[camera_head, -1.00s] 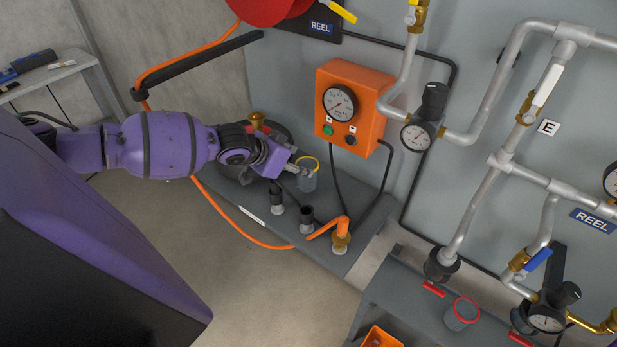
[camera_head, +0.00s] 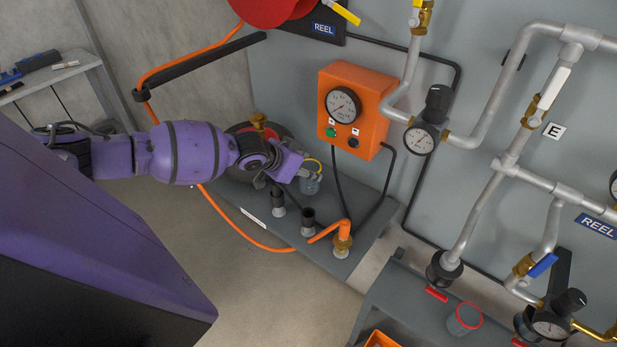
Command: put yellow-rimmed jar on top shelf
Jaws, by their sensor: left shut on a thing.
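The yellow-rimmed jar (camera_head: 311,184) is a small grey, see-through jar over the grey plinth under the orange gauge box. Its yellow rim is partly hidden behind my left gripper (camera_head: 306,174). My left gripper reaches in from the left and is shut on the jar at its rim side. I cannot tell whether the jar's base touches the plinth. A grey shelf (camera_head: 380,287) stands low at the bottom right; I cannot tell whether it is the top one. My right gripper is not in view.
A red-rimmed jar (camera_head: 464,318) stands on the grey shelf, with an orange bin (camera_head: 381,340) below. Pipes and gauges (camera_head: 421,138) crowd the right wall.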

